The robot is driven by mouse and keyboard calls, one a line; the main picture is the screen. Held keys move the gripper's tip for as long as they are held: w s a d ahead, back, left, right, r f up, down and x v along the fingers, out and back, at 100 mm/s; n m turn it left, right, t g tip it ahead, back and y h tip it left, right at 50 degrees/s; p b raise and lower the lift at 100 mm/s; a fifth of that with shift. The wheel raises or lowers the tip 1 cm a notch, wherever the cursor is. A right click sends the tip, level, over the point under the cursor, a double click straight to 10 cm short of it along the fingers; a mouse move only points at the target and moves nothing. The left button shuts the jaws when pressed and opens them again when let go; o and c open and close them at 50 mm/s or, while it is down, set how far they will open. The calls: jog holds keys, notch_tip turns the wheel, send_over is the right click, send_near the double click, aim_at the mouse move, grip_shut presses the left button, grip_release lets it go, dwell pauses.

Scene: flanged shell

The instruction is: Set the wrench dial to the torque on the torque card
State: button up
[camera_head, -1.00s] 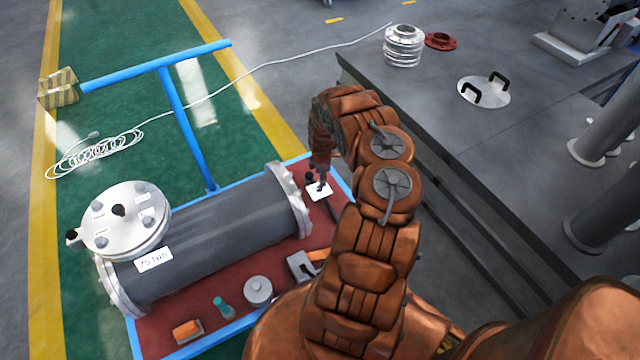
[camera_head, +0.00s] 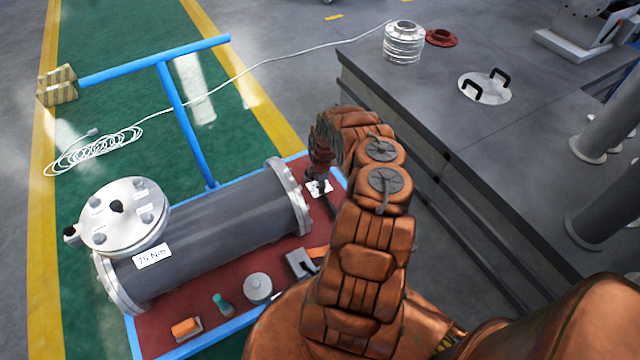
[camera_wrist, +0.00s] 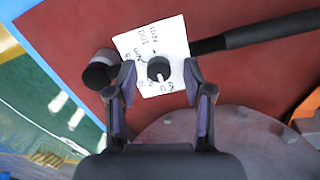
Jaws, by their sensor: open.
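The torque card (camera_head: 152,256) is a white label on the grey cylinder, reading 75 Nm. The wrench dial (camera_wrist: 158,70) is a black knob with a light pointer line on a white scale plate (camera_wrist: 146,40). Several markings ring it, mostly too blurred to read. The wrench's black handle (camera_wrist: 262,30) runs right, and its round dark head (camera_wrist: 100,72) lies left of the plate. My gripper (camera_wrist: 160,80) is open, with one fingertip on each side of the knob; I cannot tell whether they touch it. In the head view my gripper (camera_head: 319,180) partly hides the plate.
The grey flanged cylinder (camera_head: 225,225) lies beside the wrench on a red, blue-edged tray (camera_head: 190,343). An orange block (camera_head: 186,328), a teal-topped item (camera_head: 221,304) and a round metal piece (camera_head: 257,287) stand in front. A grey bench (camera_head: 500,150) is at right.

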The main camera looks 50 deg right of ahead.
jog(key=shift+f, duration=0.15)
jog(key=shift+c, duration=0.4)
grip_shut()
